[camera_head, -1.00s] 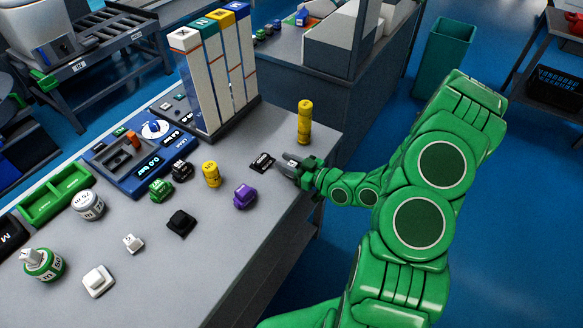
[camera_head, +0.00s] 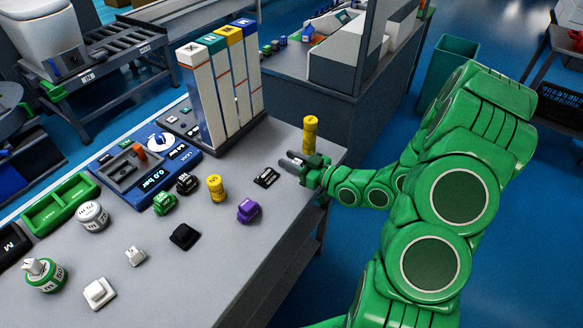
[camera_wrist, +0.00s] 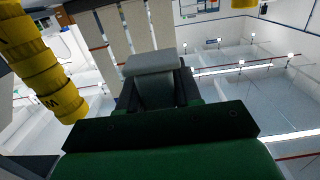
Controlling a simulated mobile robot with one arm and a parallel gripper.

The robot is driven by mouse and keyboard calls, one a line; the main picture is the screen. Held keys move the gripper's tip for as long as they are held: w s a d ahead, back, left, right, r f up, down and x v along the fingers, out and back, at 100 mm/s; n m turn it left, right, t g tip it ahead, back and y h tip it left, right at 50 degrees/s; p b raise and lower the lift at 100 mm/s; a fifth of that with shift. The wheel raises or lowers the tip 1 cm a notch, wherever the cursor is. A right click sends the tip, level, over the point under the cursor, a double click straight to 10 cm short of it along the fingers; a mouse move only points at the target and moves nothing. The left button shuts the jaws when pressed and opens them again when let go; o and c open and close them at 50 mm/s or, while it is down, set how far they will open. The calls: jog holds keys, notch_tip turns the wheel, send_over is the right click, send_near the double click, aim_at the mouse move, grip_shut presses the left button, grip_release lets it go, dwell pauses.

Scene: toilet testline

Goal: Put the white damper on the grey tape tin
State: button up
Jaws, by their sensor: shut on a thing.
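My gripper (camera_head: 293,161) is above the right part of the bench, beside the tall yellow cylinder. In the wrist view, the gripper (camera_wrist: 157,95) is shut on a pale white-grey piece (camera_wrist: 152,66) with a flat top and narrower stem, which looks like the white damper. The grey tape tin (camera_head: 92,216), a pale round tin with dark lettering, stands upright at the left of the bench, well away from my gripper. Its top looks bare. A green-sided tin (camera_head: 46,277) nearby has a small white piece (camera_head: 33,267) on top.
A white block (camera_head: 98,293), small white piece (camera_head: 135,256), black piece (camera_head: 184,236) and purple piece (camera_head: 248,211) lie on the bench. The yellow cylinder (camera_head: 310,136) stands close to my gripper. Tall panels (camera_head: 222,88) stand behind.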

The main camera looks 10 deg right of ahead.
jog(key=shift+r, duration=1.15)
